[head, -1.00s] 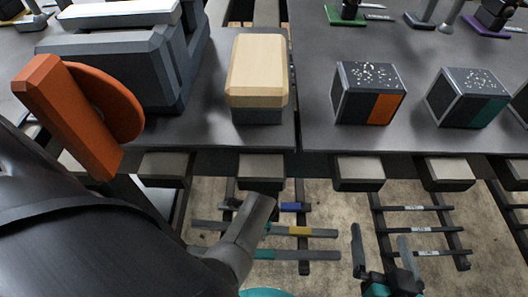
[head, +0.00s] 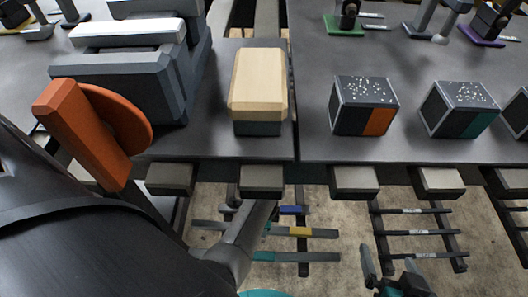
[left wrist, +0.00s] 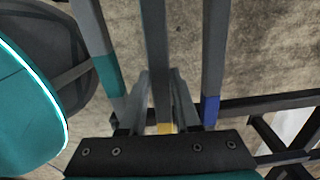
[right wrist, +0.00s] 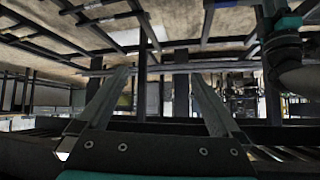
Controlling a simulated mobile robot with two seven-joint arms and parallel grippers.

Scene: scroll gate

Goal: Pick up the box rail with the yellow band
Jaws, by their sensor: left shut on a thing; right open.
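The grey box rail with the yellow band (head: 318,232) lies level on the low rack under the table edge, between a blue-banded rail (head: 292,210) and a teal-banded rail (head: 315,256). My left gripper (left wrist: 162,75) is shut around the yellow-banded rail, and the yellow band (left wrist: 165,128) shows between its fingers in the left wrist view. In the head view my left arm hides that gripper. My right gripper (head: 388,262) is open and empty, to the right of the rails; it also shows in the right wrist view (right wrist: 163,72).
A dark table (head: 330,60) stands above the rack, with a beige-topped box (head: 258,80) and several speckled boxes near its edge. Grey blocks (head: 355,180) jut out under that edge. Another rack with labelled rails (head: 415,232) is at the right.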

